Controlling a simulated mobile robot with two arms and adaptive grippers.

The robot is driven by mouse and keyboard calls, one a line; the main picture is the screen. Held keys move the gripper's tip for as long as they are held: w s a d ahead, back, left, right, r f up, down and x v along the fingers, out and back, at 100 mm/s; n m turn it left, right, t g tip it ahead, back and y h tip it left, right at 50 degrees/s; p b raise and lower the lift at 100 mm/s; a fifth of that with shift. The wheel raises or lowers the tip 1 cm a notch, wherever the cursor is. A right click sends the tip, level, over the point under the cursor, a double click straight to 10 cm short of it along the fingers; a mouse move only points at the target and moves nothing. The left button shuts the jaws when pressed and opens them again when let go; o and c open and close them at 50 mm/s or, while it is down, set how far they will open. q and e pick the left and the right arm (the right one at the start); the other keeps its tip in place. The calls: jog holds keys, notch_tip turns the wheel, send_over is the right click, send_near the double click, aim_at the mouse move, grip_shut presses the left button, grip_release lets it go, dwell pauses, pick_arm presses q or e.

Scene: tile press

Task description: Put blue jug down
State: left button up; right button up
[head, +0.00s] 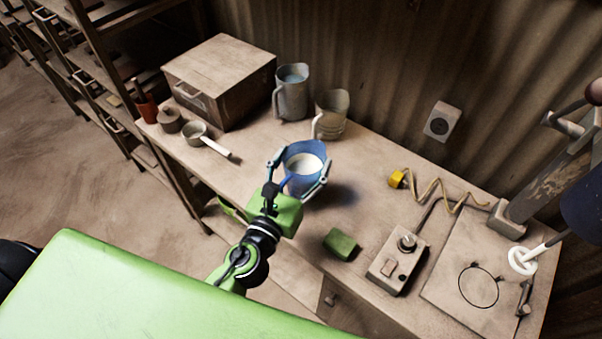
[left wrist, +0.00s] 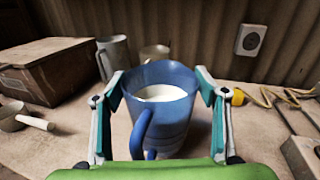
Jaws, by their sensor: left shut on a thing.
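The blue jug (head: 304,170) holds a white liquid and is upright over the middle of the workbench. My left gripper (head: 302,174) is shut on it, with one finger on each side. The jug also fills the middle of the left wrist view (left wrist: 160,115), its handle facing my gripper. A dark shadow lies on the bench to the right of the jug; I cannot tell for sure whether its base touches the bench. My right gripper does not show.
On the workbench (head: 245,178), a grey jug (head: 291,95) and a beige jug (head: 330,115) stand behind, near a wooden box (head: 220,85). A ladle (head: 196,134) lies left. A green block (head: 341,244), control box (head: 397,262) and press plate (head: 455,285) are right. Bare bench lies right of the jug.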

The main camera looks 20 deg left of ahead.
aim_at(308, 156)
pick_arm(q)
jog(key=shift+w+a+f, duration=0.15)
notch_tip(308, 156, down, 3)
jog(key=b, duration=0.3)
jog(key=shift+w+a, duration=0.15)
jog(key=shift+f+b, duration=0.25)
jog(key=shift+b, duration=0.2)
jog(key=shift+r, duration=0.15)
jog(key=shift+f, duration=0.25)
jog(key=o, duration=2.1)
